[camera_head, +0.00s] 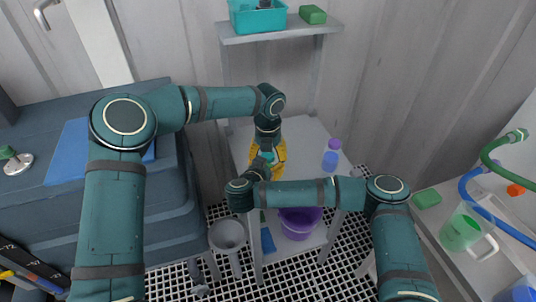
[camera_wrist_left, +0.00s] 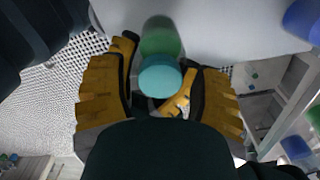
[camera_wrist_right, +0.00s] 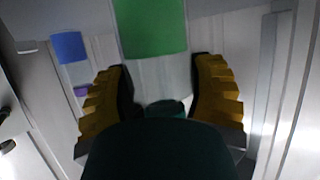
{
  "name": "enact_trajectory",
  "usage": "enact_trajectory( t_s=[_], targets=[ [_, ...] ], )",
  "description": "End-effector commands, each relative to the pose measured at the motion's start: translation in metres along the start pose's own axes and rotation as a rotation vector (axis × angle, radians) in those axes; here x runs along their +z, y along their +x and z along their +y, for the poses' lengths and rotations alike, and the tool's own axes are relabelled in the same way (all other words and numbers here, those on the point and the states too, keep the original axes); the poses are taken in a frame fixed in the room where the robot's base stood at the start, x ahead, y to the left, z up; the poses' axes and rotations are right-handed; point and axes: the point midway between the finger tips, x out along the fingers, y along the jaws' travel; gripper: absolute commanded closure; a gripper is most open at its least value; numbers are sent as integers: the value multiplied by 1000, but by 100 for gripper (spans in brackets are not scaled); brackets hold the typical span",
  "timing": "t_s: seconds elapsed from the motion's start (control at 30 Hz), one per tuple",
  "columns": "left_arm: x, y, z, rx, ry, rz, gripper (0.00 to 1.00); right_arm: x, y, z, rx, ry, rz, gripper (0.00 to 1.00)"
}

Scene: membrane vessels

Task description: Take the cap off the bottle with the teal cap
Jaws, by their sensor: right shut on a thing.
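The bottle with the teal cap has a clear body with green contents. In the left wrist view its teal cap (camera_wrist_left: 160,77) is seen from above, with the green body (camera_wrist_left: 160,38) beyond it. My left gripper (camera_wrist_left: 165,75) is open above the cap, its yellow fingers on either side and apart from it. My right gripper (camera_wrist_right: 160,65) is shut on the bottle's upper body from the side; the green contents (camera_wrist_right: 152,27) show past its fingertips, and the cap (camera_wrist_right: 166,108) shows close to its palm. In the head view the arms hide most of the bottle, and the cap (camera_head: 267,156) shows between the grippers.
A blue bottle with a purple cap (camera_head: 331,158) stands to the right on the same grey table (camera_head: 305,135). A purple bowl (camera_head: 298,222) sits on the lower shelf, and a grey bin (camera_head: 227,235) stands at the left. A shelf (camera_head: 285,30) is behind.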

Motion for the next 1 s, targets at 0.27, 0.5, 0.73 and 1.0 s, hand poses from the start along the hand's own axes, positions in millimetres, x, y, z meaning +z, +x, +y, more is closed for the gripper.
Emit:
enact_trajectory(
  t_s=[0.27,0.5,0.73,1.0],
  targets=[
    [0,-7,0,0,-1,-2,36,0,0,0,0,1,1,100],
    [0,-37,0,0,0,-2,36,0,0,0,0,0,1,100],
    [0,-49,0,-1,-37,-1,45,0,0,0,0,0,1,100],
    [0,-74,0,-1,-301,0,45,0,0,0,0,0,1,100]
  ],
)
